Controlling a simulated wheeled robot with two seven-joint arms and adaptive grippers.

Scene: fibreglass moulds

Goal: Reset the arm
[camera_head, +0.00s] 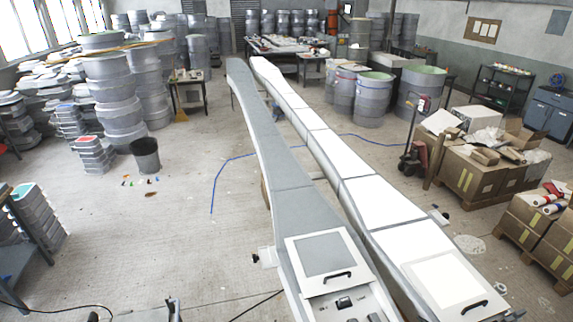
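Two long fibreglass moulds run from the front centre away to the back. The left one is a grey mould (292,207) and the right one is a white mould (362,202). A framed panel (323,262) with a black handle lies on the near end of the grey mould. A similar white panel (447,284) with a handle lies on the near end of the white mould. A small grey and dark part at the bottom edge, left of centre, may be my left arm or gripper; its fingers cannot be made out. I see no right gripper.
Stacked grey drums (118,95) stand at the left, and a dark bucket (146,155) stands on the floor. Cardboard boxes (480,170) on pallets and a red pallet jack (413,155) are at the right. The floor left of the moulds is mostly clear, with a blue hose (215,180).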

